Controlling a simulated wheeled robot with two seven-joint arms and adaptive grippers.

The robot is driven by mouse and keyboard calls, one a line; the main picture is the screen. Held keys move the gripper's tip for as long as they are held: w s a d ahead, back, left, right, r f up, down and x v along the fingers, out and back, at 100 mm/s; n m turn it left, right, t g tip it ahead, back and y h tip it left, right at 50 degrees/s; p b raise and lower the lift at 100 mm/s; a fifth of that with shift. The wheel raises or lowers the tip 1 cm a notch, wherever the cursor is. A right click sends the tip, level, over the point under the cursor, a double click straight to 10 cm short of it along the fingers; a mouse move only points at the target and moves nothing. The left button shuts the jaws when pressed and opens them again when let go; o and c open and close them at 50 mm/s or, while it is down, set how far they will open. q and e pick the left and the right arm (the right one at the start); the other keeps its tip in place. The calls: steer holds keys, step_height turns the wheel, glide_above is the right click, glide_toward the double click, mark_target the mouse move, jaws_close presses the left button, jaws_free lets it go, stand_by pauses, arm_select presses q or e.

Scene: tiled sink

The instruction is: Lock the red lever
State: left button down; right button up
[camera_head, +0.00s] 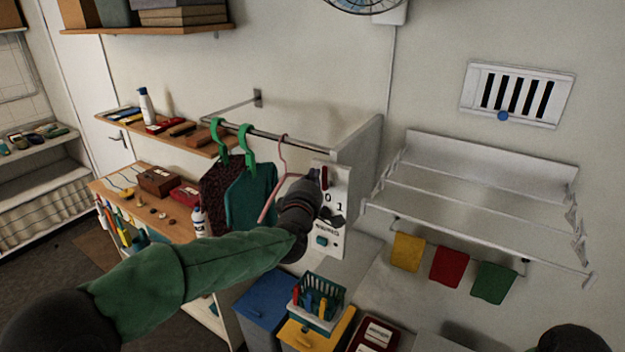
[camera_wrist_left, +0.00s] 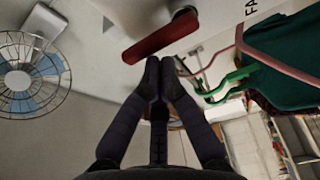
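The red lever (camera_head: 324,177) is on a white panel (camera_head: 333,240) with "0" and "1" marks on the wall, and it points upward there. In the left wrist view the red lever (camera_wrist_left: 160,37) runs slantwise from a dark pivot, just beyond my fingertips. My left gripper (camera_head: 316,178) is at the panel, right beside the lever. In the left wrist view its two dark fingers (camera_wrist_left: 160,68) come together at the tips with nothing between them. Whether the tips touch the lever I cannot tell. My right gripper is out of view.
A pink hanger (camera_head: 272,190) and green hangers (camera_head: 246,145) with dark clothes hang just left of the panel. A white rack (camera_head: 470,195) is on the right, with coloured cloths below. A teal basket (camera_head: 318,290) stands on bins below the panel. A fan (camera_wrist_left: 30,75) is on the wall.

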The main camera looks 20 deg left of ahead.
mark_target(327, 170)
arm_select(q)
steer(key=shift+s+d+m+t+b, duration=0.1)
steer(key=shift+d+m+t+b, duration=0.25)
steer(key=shift+m+b, duration=0.85)
steer(key=d+m+h+b, duration=0.1)
steer(key=m+b, duration=0.3)
steer(key=b, duration=0.1)
steer(key=d+m+t+h+b, duration=0.1)
steer(key=m+h+b, duration=0.1)
steer(key=m+b, duration=0.3)
steer(key=s+d+f+m+t+h+b, duration=0.1)
steer(key=d+m+b, duration=0.1)
steer(key=m+b, duration=0.2)
steer(key=shift+f+m+h+b, duration=0.1)
steer(key=shift+m+h+b, duration=0.25)
steer(key=shift+b, duration=0.4)
steer(key=shift+r, duration=0.2)
steer(key=r+p, duration=0.1)
steer(key=r, duration=0.1)
steer(key=a+r+p, duration=0.1)
steer(key=r, duration=0.1)
steer(key=shift+s, duration=0.15)
steer(key=b+v, duration=0.1)
steer(key=v, duration=0.8)
steer(key=shift+s+a+f, duration=0.15)
steer(key=shift+f, duration=0.3)
